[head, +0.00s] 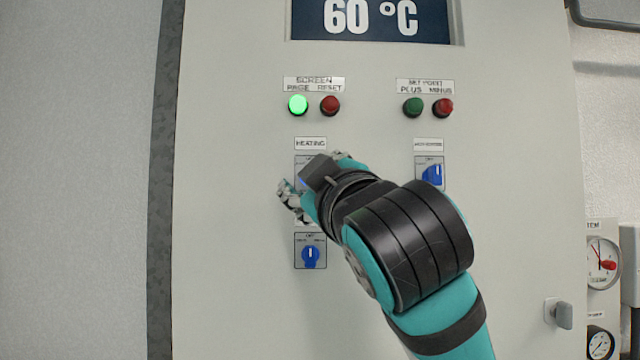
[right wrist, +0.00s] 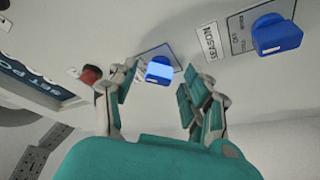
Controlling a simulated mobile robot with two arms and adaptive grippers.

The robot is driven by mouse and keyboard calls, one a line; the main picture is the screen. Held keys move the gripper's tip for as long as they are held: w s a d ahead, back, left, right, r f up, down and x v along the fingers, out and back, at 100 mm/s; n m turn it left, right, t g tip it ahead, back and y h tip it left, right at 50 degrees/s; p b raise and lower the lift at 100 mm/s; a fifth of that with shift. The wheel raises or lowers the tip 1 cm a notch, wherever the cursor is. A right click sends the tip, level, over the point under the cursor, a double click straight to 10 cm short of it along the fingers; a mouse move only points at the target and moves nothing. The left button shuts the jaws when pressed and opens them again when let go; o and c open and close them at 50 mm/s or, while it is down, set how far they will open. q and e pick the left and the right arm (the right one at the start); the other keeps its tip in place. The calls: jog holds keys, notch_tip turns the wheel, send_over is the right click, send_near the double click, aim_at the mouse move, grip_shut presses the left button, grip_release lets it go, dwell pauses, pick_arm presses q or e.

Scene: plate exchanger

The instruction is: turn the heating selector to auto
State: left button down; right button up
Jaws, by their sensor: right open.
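The heating selector shows in the head view only as part of its plate (head: 300,163) under the HEATING label (head: 310,143); my right gripper hides its knob. In the right wrist view the selector's blue knob (right wrist: 160,70) stands between the open fingers, just beyond the tips, and is brightly lit. My right gripper (head: 314,180) is in front of this selector, and its fingers also show in the right wrist view (right wrist: 160,88). No contact with the knob is clear. The knob's exact setting cannot be read. My left gripper is not in view.
Below sits another blue selector (head: 310,255), beside the SEASON label (right wrist: 210,42) in the right wrist view. A third selector (head: 431,175) is to the right. Above are a lit green button (head: 298,105), a red button (head: 330,105) and a 60 °C display (head: 370,18).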

jog(key=v, duration=1.1)
jog(key=shift+s+d, duration=0.15)
jog(key=shift+s, duration=0.2)
jog(key=shift+f, duration=0.15)
